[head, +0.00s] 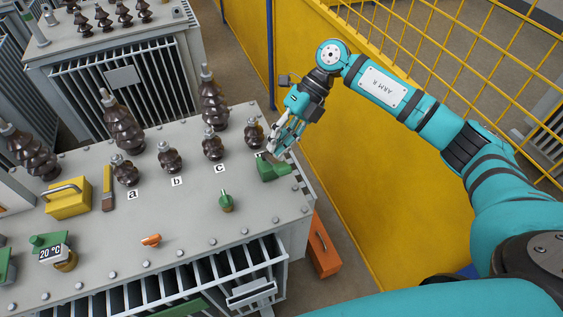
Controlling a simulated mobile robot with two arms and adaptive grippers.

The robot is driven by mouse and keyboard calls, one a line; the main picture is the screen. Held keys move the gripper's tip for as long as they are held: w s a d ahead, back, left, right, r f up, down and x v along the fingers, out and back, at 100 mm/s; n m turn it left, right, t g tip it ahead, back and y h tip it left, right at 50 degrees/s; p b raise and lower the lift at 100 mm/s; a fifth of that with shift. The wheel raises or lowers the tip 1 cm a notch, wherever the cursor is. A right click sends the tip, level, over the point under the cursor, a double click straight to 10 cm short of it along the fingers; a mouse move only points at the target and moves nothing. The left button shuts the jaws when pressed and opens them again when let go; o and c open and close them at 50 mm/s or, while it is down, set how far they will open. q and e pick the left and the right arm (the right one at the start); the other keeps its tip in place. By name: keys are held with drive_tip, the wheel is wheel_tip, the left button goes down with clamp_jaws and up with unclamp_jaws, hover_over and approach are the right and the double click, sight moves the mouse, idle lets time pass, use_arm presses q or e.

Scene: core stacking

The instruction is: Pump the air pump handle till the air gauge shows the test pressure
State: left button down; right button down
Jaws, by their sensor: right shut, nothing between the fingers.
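My right gripper (278,147) is shut and empty, pointing down at the right end of the grey transformer lid (180,210). Its fingertips are just above or against a green block-like part (272,169); I cannot tell whether they touch. That part may be the air pump, but I cannot make out its handle. A small green fitting (226,202) stands upright left of it. I cannot make out an air gauge; the one readable display (52,252) shows 20 °C. My left gripper is not in view.
Dark ribbed bushings (125,170) stand along the lid, with labels a, b and c. A yellow box (67,198), a brush (107,190) and an orange valve (151,240) are on the left. A yellow fence (330,150) rises behind my right arm. An orange box (324,248) stands below.

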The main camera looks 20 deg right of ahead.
drive_tip(key=w+r, duration=0.1)
drive_tip(key=r, duration=0.1)
drive_tip(key=w+r+p, duration=0.1)
drive_tip(key=shift+w+a+r, duration=0.1)
drive_tip(key=shift+w+r, duration=0.25)
drive_tip(key=shift+w, duration=0.05)
idle(0.7)
